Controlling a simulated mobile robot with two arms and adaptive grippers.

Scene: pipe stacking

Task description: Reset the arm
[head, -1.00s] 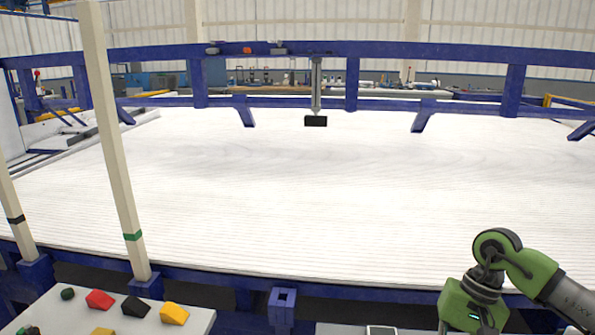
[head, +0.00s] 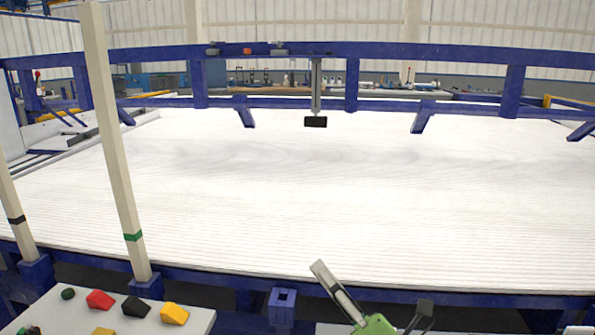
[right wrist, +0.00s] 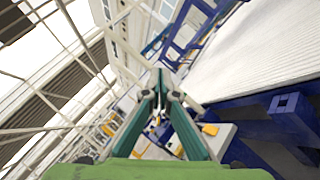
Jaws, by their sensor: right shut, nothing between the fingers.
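My right gripper (head: 321,268) shows at the bottom of the head view, right of centre, tilted with its tip pointing up and left. Its green body is partly cut off by the lower edge. In the right wrist view its two dark green fingers (right wrist: 160,75) come together at the tips, shut with nothing between them. My left gripper is not in view. A beige pipe with a green band (head: 118,170) stands in a blue socket at the left. Another pipe with a black band (head: 14,213) stands further left.
An empty blue socket (head: 282,305) stands left of my right gripper. A pale panel (head: 205,318) with red, black and yellow wedge blocks lies at the lower left. The wide white slatted bed (head: 330,190) behind is clear, bordered by a blue frame (head: 430,52).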

